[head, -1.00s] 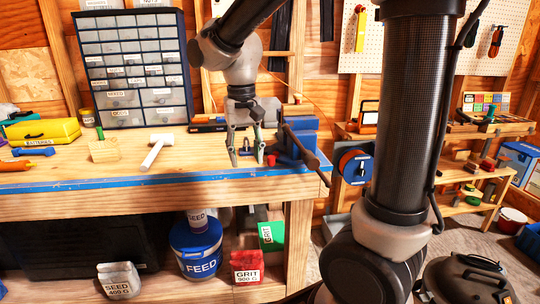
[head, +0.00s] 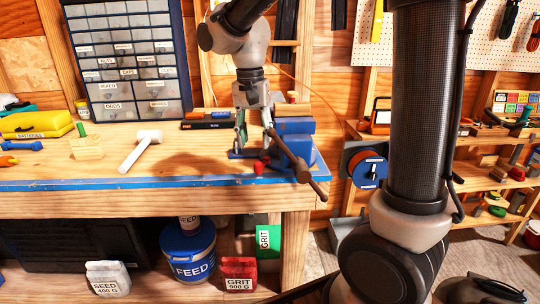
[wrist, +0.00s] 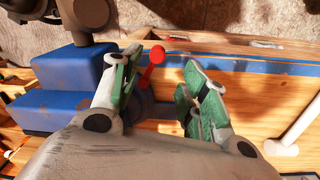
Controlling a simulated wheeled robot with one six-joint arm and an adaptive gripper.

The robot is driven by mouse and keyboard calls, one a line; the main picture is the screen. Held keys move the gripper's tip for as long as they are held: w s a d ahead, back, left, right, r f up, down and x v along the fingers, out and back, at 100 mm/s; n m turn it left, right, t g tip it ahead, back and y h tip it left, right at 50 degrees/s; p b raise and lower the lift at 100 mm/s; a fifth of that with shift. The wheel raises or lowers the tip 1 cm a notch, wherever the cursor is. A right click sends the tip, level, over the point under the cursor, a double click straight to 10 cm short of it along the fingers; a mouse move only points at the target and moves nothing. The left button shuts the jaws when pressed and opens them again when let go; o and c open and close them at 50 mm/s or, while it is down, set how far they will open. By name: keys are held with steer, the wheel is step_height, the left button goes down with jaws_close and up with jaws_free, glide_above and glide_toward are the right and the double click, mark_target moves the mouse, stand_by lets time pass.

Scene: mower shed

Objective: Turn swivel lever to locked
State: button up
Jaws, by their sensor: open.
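The blue bench vise (head: 294,128) stands at the right front corner of the workbench, with a dark clamp bar on its front. A small red swivel lever (head: 259,168) sits low at the left of the vise base. In the wrist view the red lever (wrist: 151,66) sticks out beside the blue vise body (wrist: 75,90), showing in the gap between the fingers. My gripper (head: 252,148) is open, pointing down just left of the vise, above the lever. Its green-padded fingers (wrist: 160,68) also show in the wrist view. I cannot tell whether either finger touches the lever.
A white mallet (head: 141,152) lies left on the workbench (head: 60,174), near a wooden block (head: 86,148). A drawer cabinet (head: 130,60) stands behind. A cable reel (head: 366,170) is right of the vise. Bench top between mallet and gripper is clear.

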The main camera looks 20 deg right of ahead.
mark_target(258, 163)
steer(key=shift+d+f, duration=0.25)
step_height(258, 163, down, 7)
steer(key=shift+d+f, duration=0.15)
steer(key=shift+c, duration=0.3)
jaws_close()
